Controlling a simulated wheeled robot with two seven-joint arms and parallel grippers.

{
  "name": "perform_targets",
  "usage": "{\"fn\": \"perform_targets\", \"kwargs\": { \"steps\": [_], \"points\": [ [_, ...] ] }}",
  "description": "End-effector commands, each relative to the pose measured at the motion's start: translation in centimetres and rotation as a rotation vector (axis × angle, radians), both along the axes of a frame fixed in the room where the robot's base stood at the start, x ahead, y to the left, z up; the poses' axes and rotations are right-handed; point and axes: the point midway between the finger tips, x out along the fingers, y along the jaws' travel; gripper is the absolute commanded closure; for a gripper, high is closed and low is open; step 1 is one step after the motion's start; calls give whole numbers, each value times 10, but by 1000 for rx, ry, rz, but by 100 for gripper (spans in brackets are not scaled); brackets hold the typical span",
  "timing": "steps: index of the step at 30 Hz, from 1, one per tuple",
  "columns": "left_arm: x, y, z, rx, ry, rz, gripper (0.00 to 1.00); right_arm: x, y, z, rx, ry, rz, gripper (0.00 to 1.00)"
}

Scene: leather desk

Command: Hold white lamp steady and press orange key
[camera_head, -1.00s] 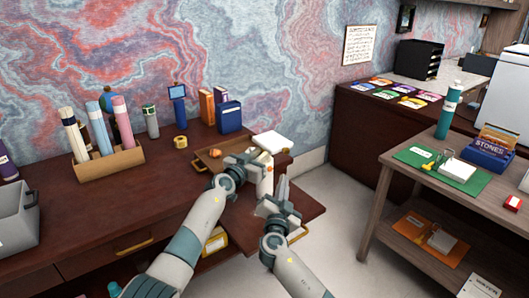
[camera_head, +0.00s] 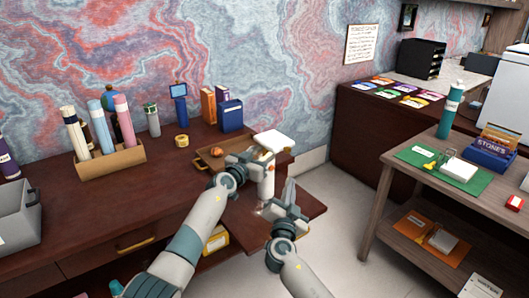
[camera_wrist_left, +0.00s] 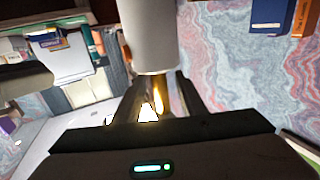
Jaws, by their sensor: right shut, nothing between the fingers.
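The white lamp (camera_head: 267,185) stands upright at the desk's right end, with a flat square white head (camera_head: 271,140) on a pale round post. A small orange patch (camera_head: 271,155), probably the orange key, shows just under its head. My left gripper (camera_head: 256,163) reaches the post from the left and seems shut on it; its fingertips are partly hidden. The left wrist view shows the white cylinder (camera_wrist_left: 148,35) at the fingers. My right gripper (camera_head: 290,190) is shut and empty, fingers pointing up, just right of the post and apart from it.
A brown tray (camera_head: 203,163) with an orange round item (camera_head: 217,152) lies behind my left gripper. Blue and orange boxes (camera_head: 231,116) stand behind the lamp. A holder with rolled tubes (camera_head: 110,162) is at the left. Open floor (camera_head: 335,215) separates the desk from the side table.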

Motion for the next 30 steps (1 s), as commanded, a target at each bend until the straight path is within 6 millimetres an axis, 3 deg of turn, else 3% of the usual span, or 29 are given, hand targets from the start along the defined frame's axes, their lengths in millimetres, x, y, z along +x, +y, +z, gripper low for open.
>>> {"fn": "perform_targets", "kwargs": {
  "steps": [14,30],
  "points": [
    [-20,11,0,-2,-2,-3,63,0,0,0,0,0,0,100],
    [-83,51,-1,-2,0,1,63,0,0,0,0,0,0,100]
  ]
}}
